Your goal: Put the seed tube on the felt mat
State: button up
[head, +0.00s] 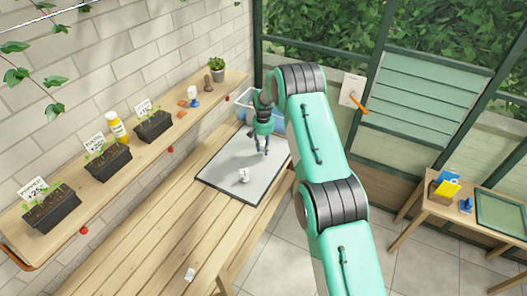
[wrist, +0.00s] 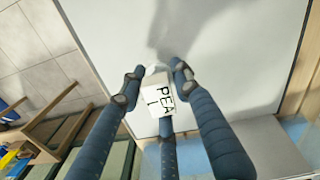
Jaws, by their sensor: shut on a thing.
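My gripper (head: 262,150) is over the far part of the grey felt mat (head: 222,176), pointing down. In the wrist view its dark blue fingers (wrist: 157,88) are closed around a small white seed tube (wrist: 158,98) marked "PEA 1". The grey mat (wrist: 225,65) is below the tube in that view. The fingers hide the tube in the head view. A gap between the tube and the mat cannot be measured, but the gripper's shadow lies apart from the fingers. A small white item (head: 244,175) stands on the mat nearer the camera.
Another small white item (head: 190,274) lies on the slatted bench (head: 130,245). A blue crate (head: 243,98) is beyond the mat. A wall shelf (head: 140,165) at left holds planters and a yellow bottle (head: 116,128). A side table (head: 425,200) stands at right. Much of the mat is clear.

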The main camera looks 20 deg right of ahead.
aim_at(263, 143)
jog(key=shift+f, duration=0.95)
jog(key=o, duration=1.1)
jog(key=shift+f, duration=0.1)
notch_tip(263, 143, up, 12)
jog(key=shift+r, duration=0.15)
jog(key=shift+r, duration=0.1)
